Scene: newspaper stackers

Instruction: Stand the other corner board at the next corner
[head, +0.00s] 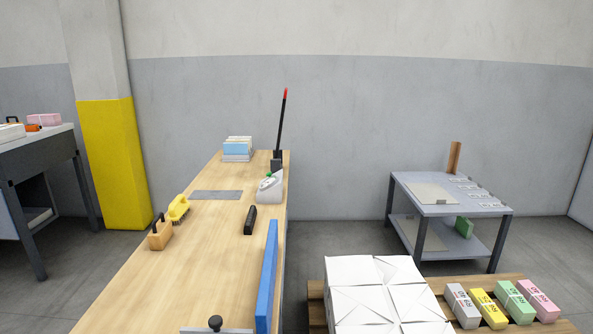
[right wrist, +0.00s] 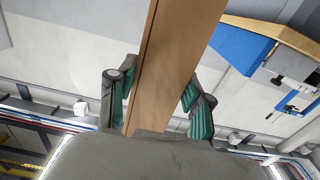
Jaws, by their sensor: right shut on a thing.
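My right gripper (right wrist: 158,95) shows in the right wrist view, with its green-padded fingers on both sides of a long brown corner board (right wrist: 172,60). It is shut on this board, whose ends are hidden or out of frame. In the head view, another brown board (head: 454,157) stands upright at the back of the small grey cart (head: 440,209). A stack of white wrapped bundles (head: 372,303) sits on a wooden pallet (head: 505,279) at the lower right; its near corners are cut off. Neither gripper shows in the head view.
Several coloured blocks (head: 512,302) lie on the pallet's right part. Floor shows between bench and cart.

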